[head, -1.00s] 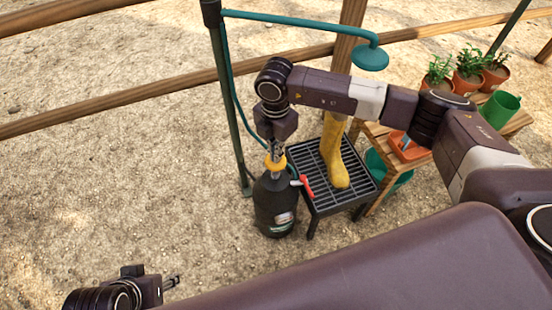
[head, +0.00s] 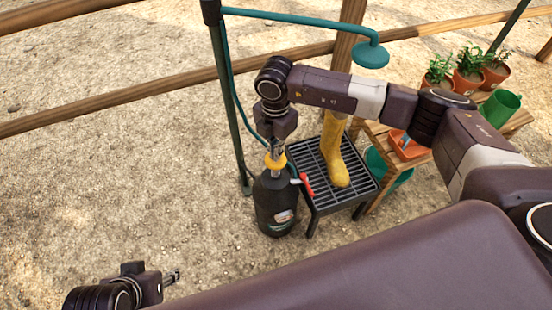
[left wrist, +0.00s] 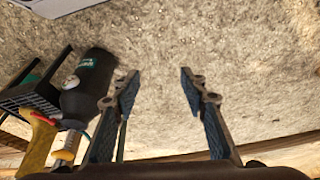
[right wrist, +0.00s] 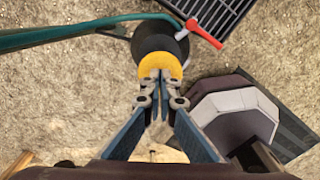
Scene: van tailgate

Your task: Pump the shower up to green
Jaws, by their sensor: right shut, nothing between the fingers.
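The shower's black pump tank (head: 275,208) stands upright on the ground, with a yellow pump handle (head: 276,160) on top. A small pale round dial or label (head: 284,216) is on its side, too small to read. My right gripper (head: 277,148) points down over the handle. In the right wrist view its shut fingertips (right wrist: 160,76) are at the yellow handle (right wrist: 160,65), with nothing between them; whether they touch it I cannot tell. My left gripper (head: 174,278) is low at the left, away from the tank, with its fingers (left wrist: 160,80) apart and empty.
A teal shower head (head: 370,57) hangs from a post, its hose running down beside the tank. A red lever (head: 307,184) is right of the tank. A yellow boot (head: 334,160) stands on a black grate (head: 366,190). A wooden bench holds potted plants (head: 470,62).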

